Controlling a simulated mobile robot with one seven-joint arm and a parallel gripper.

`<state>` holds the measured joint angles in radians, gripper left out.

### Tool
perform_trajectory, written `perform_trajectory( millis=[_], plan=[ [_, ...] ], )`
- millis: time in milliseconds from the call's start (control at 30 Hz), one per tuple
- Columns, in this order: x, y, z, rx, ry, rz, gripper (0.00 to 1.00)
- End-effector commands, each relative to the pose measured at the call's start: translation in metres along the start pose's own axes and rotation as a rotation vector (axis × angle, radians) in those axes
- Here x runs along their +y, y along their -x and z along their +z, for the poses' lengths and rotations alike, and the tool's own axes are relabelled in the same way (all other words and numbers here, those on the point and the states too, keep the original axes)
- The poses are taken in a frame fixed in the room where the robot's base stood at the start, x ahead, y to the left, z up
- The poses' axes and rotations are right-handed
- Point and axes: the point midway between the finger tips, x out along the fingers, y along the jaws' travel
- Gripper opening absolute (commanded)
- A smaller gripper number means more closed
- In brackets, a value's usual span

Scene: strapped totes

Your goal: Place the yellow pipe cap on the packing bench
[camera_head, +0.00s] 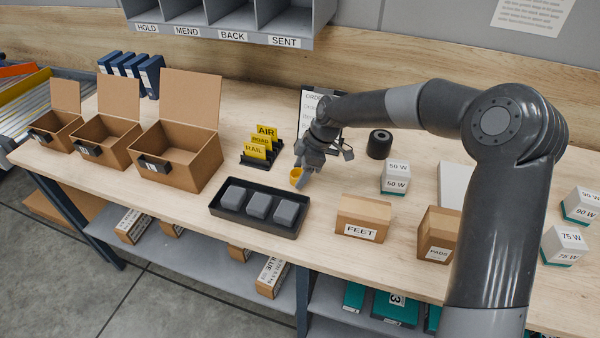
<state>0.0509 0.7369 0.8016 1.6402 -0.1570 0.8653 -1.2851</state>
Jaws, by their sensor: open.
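The yellow pipe cap (296,175) is small and cup-like. It appears at the fingertips of my gripper, over the light wood top of the packing bench (345,182), just behind the black tray. My gripper (301,177) points down and is open, with its fingers close to the cap and partly covering it. I cannot tell whether the fingers touch the cap, or whether the cap rests fully on the wood.
A black tray (219,210) with grey blocks stands just in front of my gripper. A holder with yellow AIR, ROAD and RAIL signs (256,152) is to the left. A FEET box (362,218), white boxes (395,176) and a black roll (379,144) stand to the right.

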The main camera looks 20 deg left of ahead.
Motion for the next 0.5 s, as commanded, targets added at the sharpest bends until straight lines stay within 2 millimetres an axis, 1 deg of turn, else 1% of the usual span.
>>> perform_trajectory(
  millis=[167,300,400,500],
  plan=[
    [0.001,0.035,0.001,0.000,-0.001,0.005,0.60],
    [0.001,0.066,0.000,0.000,-0.002,0.005,0.60],
    [0.001,0.085,0.001,-0.001,-0.001,0.004,0.60],
    [0.000,0.099,0.001,0.000,-0.001,0.003,0.60]
  ],
)
